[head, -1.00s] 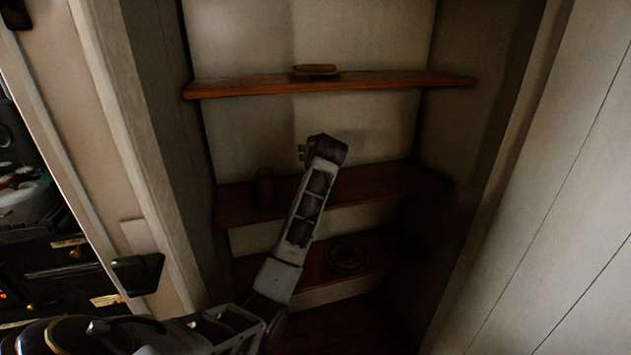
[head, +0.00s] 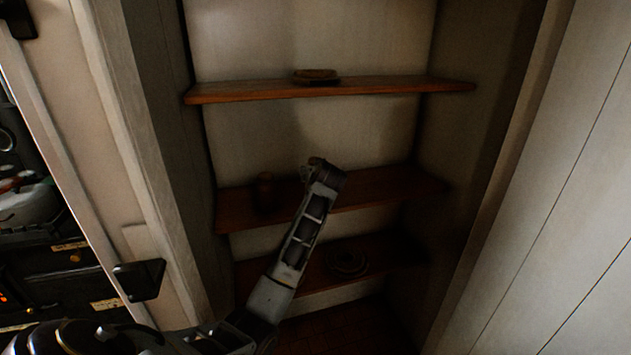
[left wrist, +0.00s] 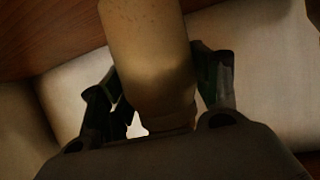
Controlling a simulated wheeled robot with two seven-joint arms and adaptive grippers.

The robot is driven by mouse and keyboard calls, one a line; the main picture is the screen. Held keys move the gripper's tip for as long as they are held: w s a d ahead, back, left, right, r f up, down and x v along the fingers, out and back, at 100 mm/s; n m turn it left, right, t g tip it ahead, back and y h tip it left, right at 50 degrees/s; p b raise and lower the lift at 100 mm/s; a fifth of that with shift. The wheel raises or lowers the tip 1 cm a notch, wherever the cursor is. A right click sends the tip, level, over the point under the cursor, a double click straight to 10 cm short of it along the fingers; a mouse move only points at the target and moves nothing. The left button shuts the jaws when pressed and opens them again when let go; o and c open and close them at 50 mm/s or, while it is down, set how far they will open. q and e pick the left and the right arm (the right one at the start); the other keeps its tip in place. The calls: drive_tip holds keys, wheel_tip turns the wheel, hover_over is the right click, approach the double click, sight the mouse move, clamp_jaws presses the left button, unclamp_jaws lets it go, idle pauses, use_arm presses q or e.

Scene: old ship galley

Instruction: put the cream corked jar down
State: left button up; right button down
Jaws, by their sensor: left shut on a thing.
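The cream corked jar (left wrist: 150,50) fills the upper middle of the left wrist view. It is a smooth, pale tan cylinder between the two dark fingers of my left gripper (left wrist: 156,95), which is shut on it. In the head view my left gripper (head: 308,170) is in front of the middle shelf (head: 385,187), mostly hidden behind my own wrist. Only a small tan bit shows there above the wrist, and I cannot tell which part it is. I cannot tell whether the jar touches the shelf. My right gripper is not in view.
A dark brown jar-like thing (head: 264,190) stands on the middle shelf, left of my gripper. The shelf's right part looks clear. The upper shelf (head: 400,85) holds a small flat brown thing (head: 316,77). A round coiled thing (head: 347,262) lies on the lower shelf. Walls close both sides.

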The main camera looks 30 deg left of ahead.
use_arm(q)
drive_tip(key=shift+f, duration=1.35)
drive_tip(key=shift+f, duration=0.1)
drive_tip(key=o, duration=1.4)
drive_tip(key=shift+o, duration=0.2)
drive_tip(key=v, duration=1.2)
drive_tip(key=shift+b, duration=0.45)
